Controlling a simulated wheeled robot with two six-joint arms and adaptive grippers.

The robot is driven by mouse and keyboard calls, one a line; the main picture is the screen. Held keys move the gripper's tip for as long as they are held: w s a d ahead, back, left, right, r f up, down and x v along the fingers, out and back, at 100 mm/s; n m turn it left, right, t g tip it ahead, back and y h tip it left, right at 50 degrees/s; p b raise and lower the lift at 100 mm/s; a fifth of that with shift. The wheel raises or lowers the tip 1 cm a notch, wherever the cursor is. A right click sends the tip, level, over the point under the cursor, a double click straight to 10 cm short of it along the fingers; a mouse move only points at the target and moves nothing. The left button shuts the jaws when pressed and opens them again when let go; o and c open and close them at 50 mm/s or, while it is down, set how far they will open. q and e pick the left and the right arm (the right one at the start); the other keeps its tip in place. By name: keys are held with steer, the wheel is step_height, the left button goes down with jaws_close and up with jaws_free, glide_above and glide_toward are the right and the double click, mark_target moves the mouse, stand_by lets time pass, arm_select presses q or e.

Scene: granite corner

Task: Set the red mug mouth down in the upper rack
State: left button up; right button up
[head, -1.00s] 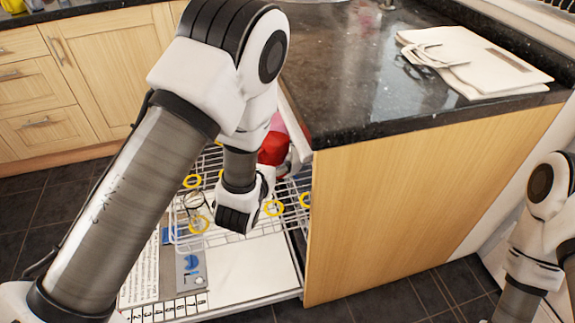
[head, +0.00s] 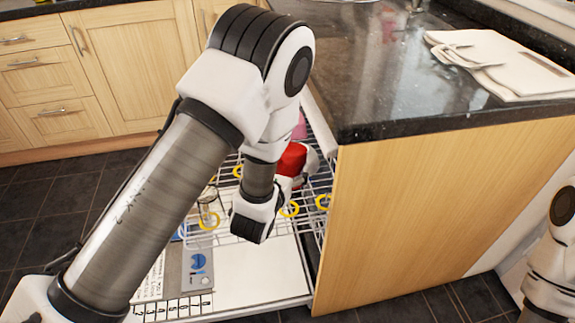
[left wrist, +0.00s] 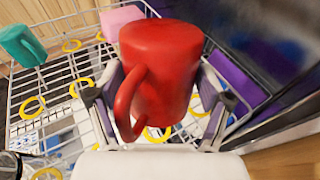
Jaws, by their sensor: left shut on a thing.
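The red mug (head: 291,158) is held over the upper rack (head: 240,238) on its right side, close to the counter. In the left wrist view the mug (left wrist: 168,62) has its smooth closed end towards the top of the picture and its handle to the left; its mouth is hidden. My left gripper (left wrist: 160,98) is shut on the mug's sides. In the head view my left arm partly hides this gripper (head: 299,172). Whether the mug touches the rack wires I cannot tell. My right gripper is outside the head view.
A teal mug (left wrist: 22,45), a pink item (left wrist: 122,20) and a purple item (left wrist: 236,78) are in the rack. Yellow rings (head: 289,209) sit on its wires. A glass (head: 208,208) stands at its left. The counter's wooden side panel (head: 430,210) borders the rack on the right.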

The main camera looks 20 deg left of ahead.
arm_select(q)
step_height(320, 180, down, 10)
steer(key=b, duration=0.7)
steer(key=shift+r, duration=0.25)
steer(key=shift+s+f+b, duration=0.2)
steer(key=shift+b, duration=0.1)
steer(key=shift+f, duration=0.1)
steer(key=o, duration=1.3)
steer(key=shift+s+f, duration=0.1)
steer(key=shift+s, duration=0.3)
steer(key=v, duration=0.3)
steer(key=r+v, duration=0.1)
steer(key=v, duration=0.2)
steer(key=shift+w+d, duration=0.1)
steer(key=shift+s+r, duration=0.3)
